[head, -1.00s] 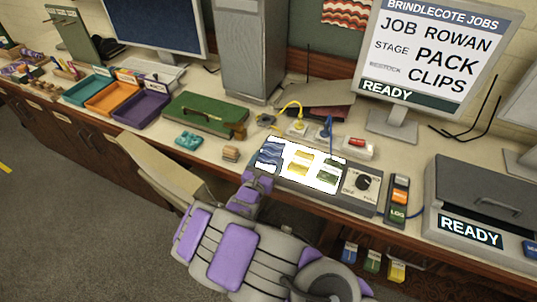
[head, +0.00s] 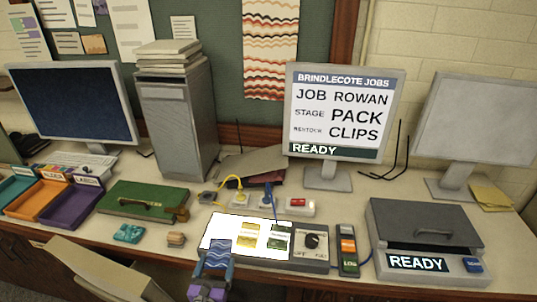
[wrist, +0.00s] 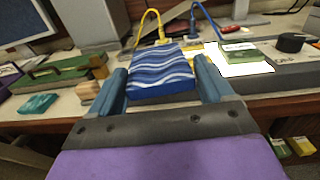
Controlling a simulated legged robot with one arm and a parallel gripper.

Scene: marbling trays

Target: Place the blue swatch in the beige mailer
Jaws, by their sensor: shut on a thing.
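The blue swatch (head: 218,252), with pale wavy stripes, is between the fingers of my gripper (head: 214,264) at the front left of the lit panel. The wrist view shows the swatch (wrist: 160,75) held flat between the two blue-grey fingers of my gripper (wrist: 163,88). A beige open-topped thing (head: 95,272) at the desk's front edge, lower left, may be the mailer. Its inside is not clearly seen. My gripper is to its right.
The lit panel (head: 225,232) still bears yellow and green swatches. A teal piece (head: 128,234), a small wooden block (head: 176,240) and a green case (head: 143,199) lie to its left. A grey lidded box (head: 425,232) stands right. Yellow and blue cables rise behind the panel.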

